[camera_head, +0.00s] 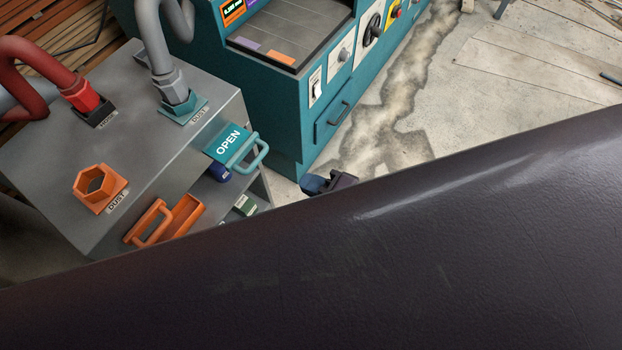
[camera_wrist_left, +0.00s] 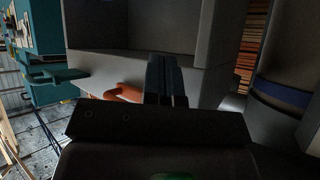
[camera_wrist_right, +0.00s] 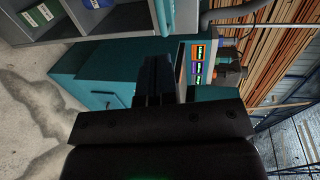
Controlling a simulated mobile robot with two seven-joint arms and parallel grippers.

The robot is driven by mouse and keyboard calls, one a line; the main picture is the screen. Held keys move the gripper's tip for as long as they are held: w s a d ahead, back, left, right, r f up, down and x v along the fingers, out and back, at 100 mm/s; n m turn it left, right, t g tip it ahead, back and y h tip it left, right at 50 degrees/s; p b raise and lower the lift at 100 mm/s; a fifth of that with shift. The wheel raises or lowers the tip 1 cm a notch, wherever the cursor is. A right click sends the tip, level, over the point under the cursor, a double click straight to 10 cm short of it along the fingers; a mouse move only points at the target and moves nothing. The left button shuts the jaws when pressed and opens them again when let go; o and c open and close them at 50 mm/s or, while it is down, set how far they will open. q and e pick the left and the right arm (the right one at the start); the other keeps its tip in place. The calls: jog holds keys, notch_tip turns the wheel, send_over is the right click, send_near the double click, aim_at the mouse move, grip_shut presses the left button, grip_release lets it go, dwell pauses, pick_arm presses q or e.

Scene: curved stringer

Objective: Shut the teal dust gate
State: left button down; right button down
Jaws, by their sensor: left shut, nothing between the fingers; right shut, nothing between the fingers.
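The teal dust gate (camera_head: 228,143), marked OPEN, sticks out of the grey cabinet's front with its teal loop handle (camera_head: 254,156) outermost. A teal handle-like piece, apparently the same gate, shows at the left of the left wrist view (camera_wrist_left: 52,76) and at the top of the right wrist view (camera_wrist_right: 166,15). My right gripper (camera_head: 326,183) is shut and empty, to the right of the handle and apart from it. My left gripper (camera_wrist_left: 166,78) is shut and empty, facing the cabinet near an orange handle; it is hidden in the head view.
The grey cabinet (camera_head: 70,165) carries an orange gate (camera_head: 165,220) beside the teal one, an orange port (camera_head: 100,187), and red (camera_head: 75,90) and grey (camera_head: 165,70) hoses. A teal machine (camera_head: 265,110) stands behind. A dark form blocks the lower head view.

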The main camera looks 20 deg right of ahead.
send_near(244, 151)
notch_tip(244, 151, down, 3)
jog(key=w+a, duration=0.2)
jog(key=w, duration=0.1)
jog(key=shift+s+a+r, duration=0.1)
jog(key=shift+s+r, duration=0.1)
jog(key=x, duration=0.3)
jog(key=r+x, duration=0.1)
jog(key=x, duration=0.3)
jog(key=shift+w+a+r, duration=0.15)
jog(key=shift+w+r, duration=0.1)
jog(key=shift+r, duration=0.15)
jog(key=shift+a, duration=0.1)
jog(key=shift+r, duration=0.1)
